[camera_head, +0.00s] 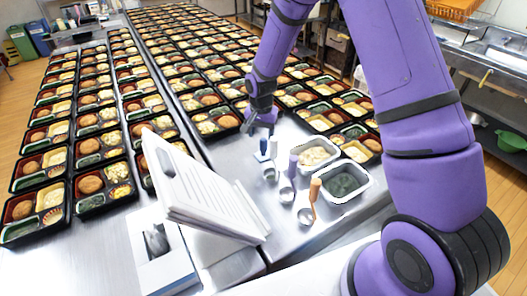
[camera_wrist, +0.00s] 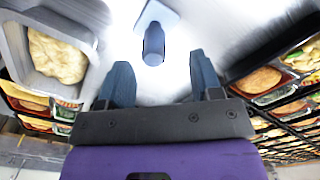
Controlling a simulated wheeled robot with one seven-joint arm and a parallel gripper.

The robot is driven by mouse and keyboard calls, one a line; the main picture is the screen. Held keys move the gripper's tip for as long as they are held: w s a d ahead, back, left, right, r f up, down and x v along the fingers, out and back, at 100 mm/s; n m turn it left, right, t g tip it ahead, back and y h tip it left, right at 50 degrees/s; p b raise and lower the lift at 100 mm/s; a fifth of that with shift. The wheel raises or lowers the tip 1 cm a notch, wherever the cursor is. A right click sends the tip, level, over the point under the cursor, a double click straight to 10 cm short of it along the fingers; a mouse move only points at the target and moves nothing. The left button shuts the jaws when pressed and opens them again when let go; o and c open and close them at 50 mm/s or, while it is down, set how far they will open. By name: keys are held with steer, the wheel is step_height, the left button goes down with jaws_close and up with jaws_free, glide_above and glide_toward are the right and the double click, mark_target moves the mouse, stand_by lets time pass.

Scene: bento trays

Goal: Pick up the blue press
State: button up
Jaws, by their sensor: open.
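The blue press (camera_wrist: 153,42) stands on the steel table in the wrist view, with a blue handle and a flat pale-blue base (camera_wrist: 158,14). In the head view, the blue press (camera_head: 263,147) shows small, just below my gripper (camera_head: 260,128). In the wrist view, my gripper (camera_wrist: 161,72) is open and empty. Its two dark-blue fingers are spread apart, and the press handle shows beyond their tips, roughly in line with the gap between them. The fingers are not seen touching it.
A metal tub of yellowish food (camera_head: 333,149) and a tub of dark greens (camera_head: 367,188) stand right of the press. A purple-handled scoop (camera_head: 292,166) and an orange-handled scoop (camera_head: 314,190) are nearby. Many bento trays (camera_head: 88,183) fill the tables.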

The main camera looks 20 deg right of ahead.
mark_target(263, 139)
steer(key=shift+s+d+f, duration=0.1)
steer(key=shift+d+f, duration=0.1)
steer(key=shift+f, duration=1.1)
steer(key=shift+s+d+f, duration=0.1)
steer(key=shift+d+f, duration=0.05)
steer(key=shift+f, duration=1.15)
steer(key=c, duration=1)
